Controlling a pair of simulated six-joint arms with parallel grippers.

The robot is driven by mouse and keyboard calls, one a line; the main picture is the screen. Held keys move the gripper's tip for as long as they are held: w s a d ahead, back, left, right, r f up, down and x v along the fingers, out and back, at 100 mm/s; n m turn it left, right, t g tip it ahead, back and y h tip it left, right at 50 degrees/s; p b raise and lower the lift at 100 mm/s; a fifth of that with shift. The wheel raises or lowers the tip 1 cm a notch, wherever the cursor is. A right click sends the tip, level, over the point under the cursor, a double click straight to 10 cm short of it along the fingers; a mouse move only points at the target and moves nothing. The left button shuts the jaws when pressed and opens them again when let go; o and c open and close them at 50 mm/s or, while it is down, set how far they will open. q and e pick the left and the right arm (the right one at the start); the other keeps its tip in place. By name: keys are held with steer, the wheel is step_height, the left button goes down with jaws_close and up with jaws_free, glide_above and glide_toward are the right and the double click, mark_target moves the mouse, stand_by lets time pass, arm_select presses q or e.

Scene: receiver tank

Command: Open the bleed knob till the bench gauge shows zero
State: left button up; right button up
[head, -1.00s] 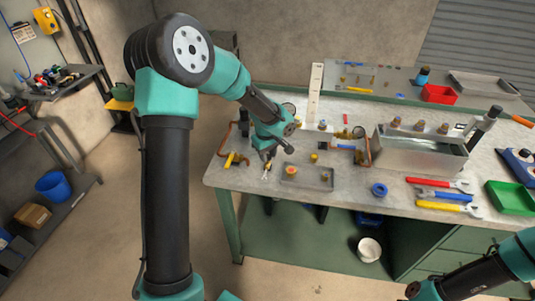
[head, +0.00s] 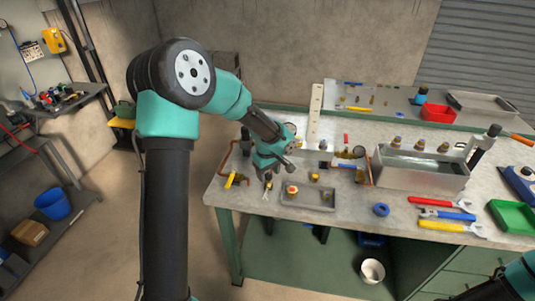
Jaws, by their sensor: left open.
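My left gripper (head: 268,183) is open, pointing down over the front left of the bench, just left of a shallow grey tray. A small knob with a red and yellow top (head: 292,190) stands at the tray's left side. A yellow knob (head: 315,177) stands behind the tray. A yellow-handled valve (head: 235,180) sits on copper pipe left of the gripper. I cannot tell which is the bleed knob. A round gauge-like dial (head: 290,127) shows partly behind my left wrist; its reading is too small to tell. My right gripper is out of view; only its arm shows at bottom right.
A metal tank (head: 425,178) with brass fittings stands right of the copper pipework. Wrenches (head: 440,203), a blue ring (head: 381,210) and a green bin (head: 512,217) lie near the bench's front. A red bin (head: 437,113) is farther back.

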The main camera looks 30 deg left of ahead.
mark_target(267, 176)
arm_select(q)
step_height(267, 176, up, 17)
steer(key=shift+s+a, duration=0.15)
steer(key=shift+s, duration=0.2)
stand_by(6.9)
